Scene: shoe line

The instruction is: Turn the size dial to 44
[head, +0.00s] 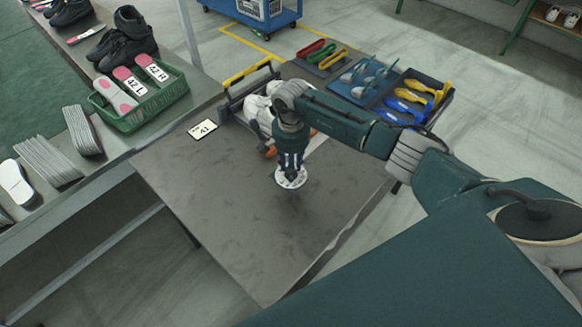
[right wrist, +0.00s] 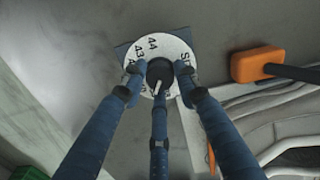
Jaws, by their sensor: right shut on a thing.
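The size dial (head: 291,179) is a white disc on the grey table, below my right gripper (head: 291,168) in the head view. In the right wrist view the dial (right wrist: 150,45) sits on a dark square base, with 43 and 44 readable on its upper left rim and other marks partly hidden. Its black centre knob (right wrist: 160,70) has a white pointer mark on the lower side. My right gripper (right wrist: 160,78) is shut on the knob, with blue fingers on both sides and one below. The number the pointer faces is hidden by the fingers. My left gripper is not in view.
A card reading 41 (head: 203,129) lies at the table's back left. A green basket (head: 150,110) of labelled insoles stands on the left bench. An orange-ended tool (right wrist: 257,64) lies near the dial. The table front is clear.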

